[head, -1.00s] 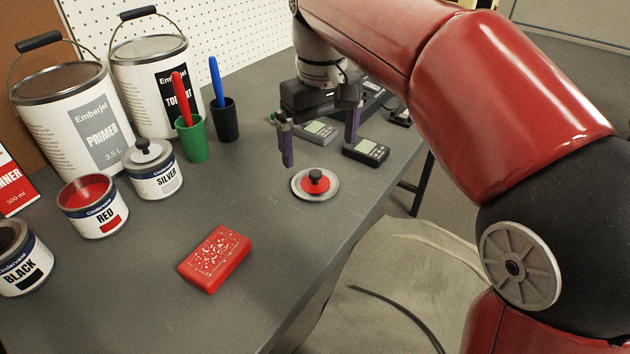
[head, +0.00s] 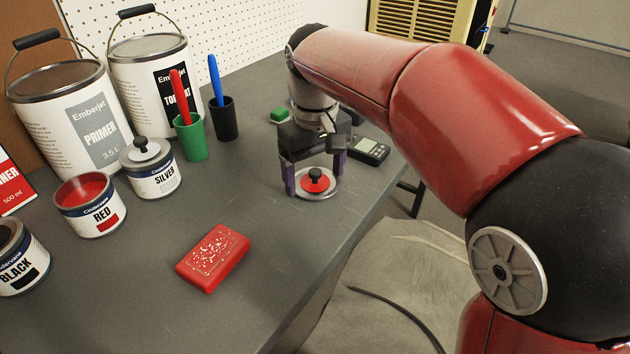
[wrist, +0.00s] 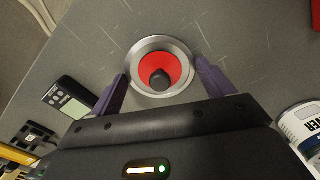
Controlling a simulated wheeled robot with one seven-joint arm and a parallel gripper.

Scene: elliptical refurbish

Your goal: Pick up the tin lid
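The tin lid (head: 324,191) is a silver disc with a red centre and a black knob. It lies flat on the grey workbench, knob up, and also shows in the wrist view (wrist: 183,48). My gripper (head: 313,178) is low over the bench at the lid, with its purple fingers apart. In the wrist view my gripper (wrist: 161,71) has one fingertip on either side of the lid's near part, and nothing is held. Whether a finger touches the rim is unclear. An open red paint tin (head: 95,215) stands on the left.
Pen cups (head: 192,143) are behind. A dark handheld meter (head: 370,150) is behind right.

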